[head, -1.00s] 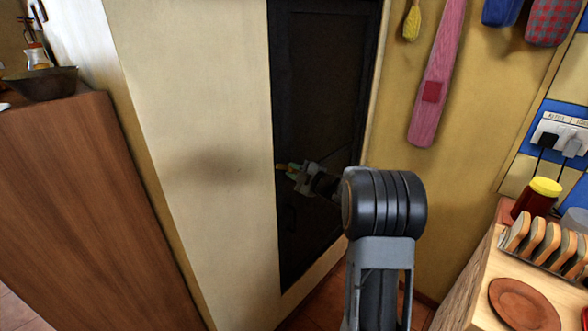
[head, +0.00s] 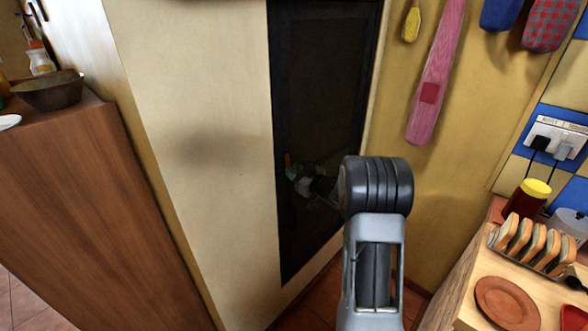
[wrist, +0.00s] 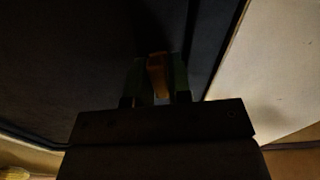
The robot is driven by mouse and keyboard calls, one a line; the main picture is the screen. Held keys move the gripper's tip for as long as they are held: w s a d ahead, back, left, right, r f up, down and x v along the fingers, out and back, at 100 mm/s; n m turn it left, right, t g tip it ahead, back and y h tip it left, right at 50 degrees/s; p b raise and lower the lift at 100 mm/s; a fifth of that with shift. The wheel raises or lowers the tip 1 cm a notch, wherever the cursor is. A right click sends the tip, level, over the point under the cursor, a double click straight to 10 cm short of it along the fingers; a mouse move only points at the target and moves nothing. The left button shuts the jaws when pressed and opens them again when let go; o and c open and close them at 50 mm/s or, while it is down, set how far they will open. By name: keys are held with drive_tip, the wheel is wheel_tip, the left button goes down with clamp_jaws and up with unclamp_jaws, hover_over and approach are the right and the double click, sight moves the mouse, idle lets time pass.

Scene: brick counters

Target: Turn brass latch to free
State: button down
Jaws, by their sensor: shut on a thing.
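The brass latch (wrist: 157,77) shows in the wrist view as a small orange-brown piece against the dark door (wrist: 75,60). My gripper (wrist: 158,72) is shut on it, with one dark green finger on each side. In the head view my gripper (head: 291,170) is at the left edge of the dark door (head: 320,80), low on the panel and in shadow. There the latch is too dark and too covered by the fingers to make out, so its exact angle cannot be told.
A cream wall (head: 205,130) is directly left of the door. A wooden cabinet (head: 75,200) stands further left with a dark bowl (head: 48,90) on it. At right a counter holds a toast rack (head: 530,245), a brown plate (head: 506,303) and a yellow-lidded jar (head: 527,198).

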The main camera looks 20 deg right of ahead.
drive_tip(key=shift+m+p, duration=0.4)
drive_tip(key=shift+m, duration=0.5)
drive_tip(key=shift+f, duration=0.1)
drive_tip(key=c, duration=1.1)
unclamp_jaws()
drive_tip(key=b+v, duration=0.1)
drive_tip(key=v, duration=1.3)
drive_tip(key=shift+b, duration=0.3)
drive_tip(key=shift+a, duration=0.1)
